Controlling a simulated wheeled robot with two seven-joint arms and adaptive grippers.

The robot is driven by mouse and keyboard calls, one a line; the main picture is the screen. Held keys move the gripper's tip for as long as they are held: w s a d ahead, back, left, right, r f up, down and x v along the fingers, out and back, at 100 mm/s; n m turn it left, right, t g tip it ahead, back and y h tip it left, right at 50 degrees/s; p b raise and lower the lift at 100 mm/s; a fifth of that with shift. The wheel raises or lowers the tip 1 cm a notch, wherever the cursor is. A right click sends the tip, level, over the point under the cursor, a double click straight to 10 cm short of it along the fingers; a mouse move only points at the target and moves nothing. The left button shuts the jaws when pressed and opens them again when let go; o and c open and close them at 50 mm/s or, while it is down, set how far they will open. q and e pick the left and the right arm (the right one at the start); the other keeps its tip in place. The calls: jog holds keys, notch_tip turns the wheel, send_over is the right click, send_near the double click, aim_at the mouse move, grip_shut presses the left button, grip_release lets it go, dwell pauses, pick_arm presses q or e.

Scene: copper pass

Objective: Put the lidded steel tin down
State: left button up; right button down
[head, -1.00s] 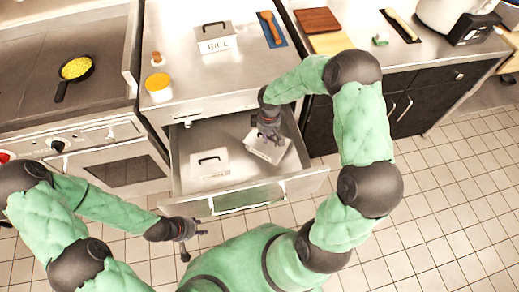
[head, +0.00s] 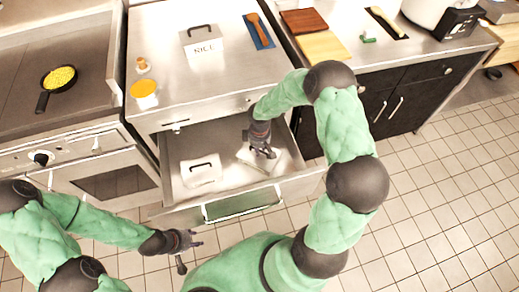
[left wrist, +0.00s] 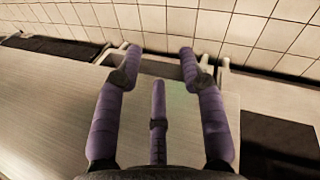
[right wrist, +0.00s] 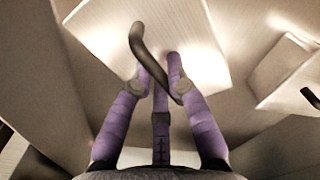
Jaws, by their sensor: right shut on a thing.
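The lidded steel tin (head: 246,158) is at the right side of the open drawer (head: 228,188). My right gripper (head: 266,152) is above it, shut on its dark curved handle, and hides much of it. In the right wrist view the tin's pale lid (right wrist: 100,28) lies under the fingers (right wrist: 160,82), which close on the handle (right wrist: 139,42). I cannot tell whether the tin touches the drawer floor. My left gripper (head: 192,243) is open and empty, low in front of the drawer; its fingers (left wrist: 160,62) stand apart in the left wrist view.
A second handled tin (head: 202,170) sits at the left in the drawer. On the counter above stand a tin marked RICE (head: 203,44), an orange-topped jar (head: 144,92) and a wooden spoon (head: 260,30). A pan of yellow food (head: 58,78) is on the stove at left.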

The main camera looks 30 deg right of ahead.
jog(key=c, duration=1.2)
grip_release()
jog(key=shift+r+p, duration=0.3)
jog(key=shift+r, duration=0.05)
notch_tip(320, 180, up, 12)
jog(key=p, duration=0.4)
jog(key=shift+f, duration=0.25)
